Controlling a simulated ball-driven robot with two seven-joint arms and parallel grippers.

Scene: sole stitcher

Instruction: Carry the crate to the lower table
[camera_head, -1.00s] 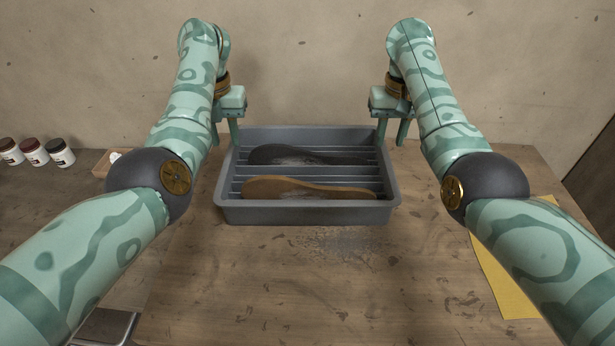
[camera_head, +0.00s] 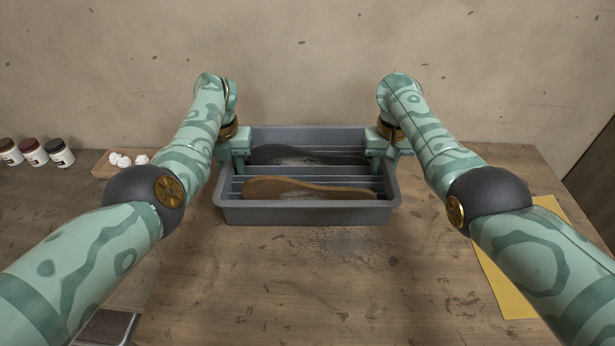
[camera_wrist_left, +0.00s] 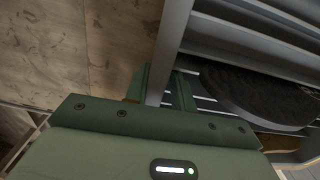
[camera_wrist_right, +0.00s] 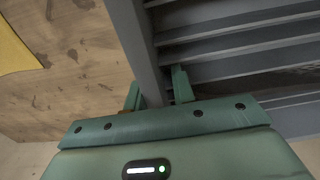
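A grey crate (camera_head: 305,213) with slatted inner ribs stands on the wooden table (camera_head: 330,275), near its back wall. A black shoe sole (camera_head: 300,154) and a tan sole (camera_head: 305,188) lie inside it. My left gripper (camera_head: 231,163) is at the crate's left side wall, and my right gripper (camera_head: 384,163) is at its right side wall. In the left wrist view, the left fingers (camera_wrist_left: 163,90) stand on both sides of the crate wall (camera_wrist_left: 172,40). In the right wrist view, the right fingers (camera_wrist_right: 157,92) straddle the other wall (camera_wrist_right: 137,40), with a gap visible. I cannot make out a lower table for certain.
Several lidded jars (camera_head: 34,152) and a small wooden tray (camera_head: 104,169) with white pieces are at the left. A yellow sheet (camera_head: 508,285) lies at the right, partly behind my right arm. A metal-edged item (camera_head: 106,328) shows at the lower left.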

